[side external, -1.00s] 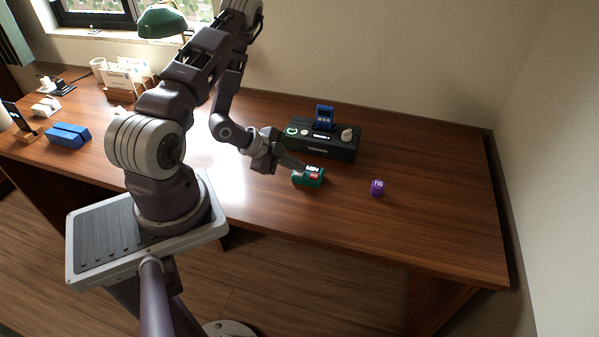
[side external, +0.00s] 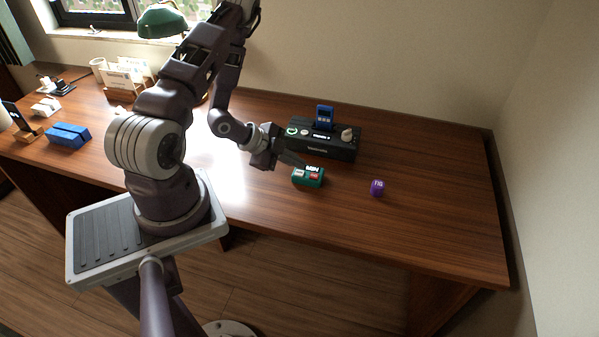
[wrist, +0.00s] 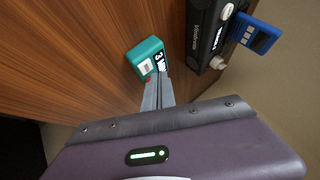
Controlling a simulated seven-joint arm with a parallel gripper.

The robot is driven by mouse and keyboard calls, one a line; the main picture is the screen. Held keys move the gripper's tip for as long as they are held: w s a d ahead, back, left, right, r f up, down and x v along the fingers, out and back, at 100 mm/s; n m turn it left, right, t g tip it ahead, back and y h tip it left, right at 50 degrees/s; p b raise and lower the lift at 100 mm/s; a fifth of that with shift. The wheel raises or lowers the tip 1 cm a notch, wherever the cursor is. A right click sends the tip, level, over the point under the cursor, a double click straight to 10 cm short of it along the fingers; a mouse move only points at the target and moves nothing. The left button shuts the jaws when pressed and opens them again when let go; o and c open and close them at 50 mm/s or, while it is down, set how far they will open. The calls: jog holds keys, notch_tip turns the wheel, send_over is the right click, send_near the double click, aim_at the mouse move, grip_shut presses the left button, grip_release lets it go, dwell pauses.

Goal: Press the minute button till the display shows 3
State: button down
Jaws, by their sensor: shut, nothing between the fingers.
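A small green box (side external: 308,176) stands on the desk. It has a dark strip with white characters, a pale panel and a red patch on top. In the wrist view the green box (wrist: 137,52) shows beyond my fingertips, which cover part of the strip and red patch. The strip's characters are too small and partly hidden to read surely.
A black console (side external: 340,151) with a lit strip, a green ring and a pale knob stands behind the green box, holding a blue device (side external: 325,115). A purple cube (side external: 377,187) lies to the right. The desk front (side external: 400,235) is clear.

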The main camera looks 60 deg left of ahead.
jog(key=shift+r, duration=0.1)
jog(key=shift+r, duration=2.45)
jog(key=shift+w+a+r, duration=0.1)
notch_tip(320, 180, up, 5)
jog(key=y, duration=0.2)
send_over(296, 172)
jog(key=w+a, duration=0.1)
jog(key=w, duration=0.2)
notch_tip(296, 172, up, 6)
jog(key=n+g+y, duration=0.1)
jog(key=n, duration=0.1)
jog(key=s+d+r+n+g+y, duration=0.15)
jog(key=d+r+n, duration=0.3)
jog(key=r, duration=0.45)
jog(key=s+d+r+n+h, duration=0.1)
jog(key=s+d+r, duration=0.3)
jog(key=s+d, duration=0.4)
jog(key=s+d+r+n+h, duration=0.2)
jog(key=s+d+r+n, duration=0.1)
jog(key=s+d, duration=0.5)
jog(key=shift+s+d+r+g, duration=0.2)
jog(key=shift+s+r+g, duration=0.2)
jog(key=shift+s, duration=0.8)
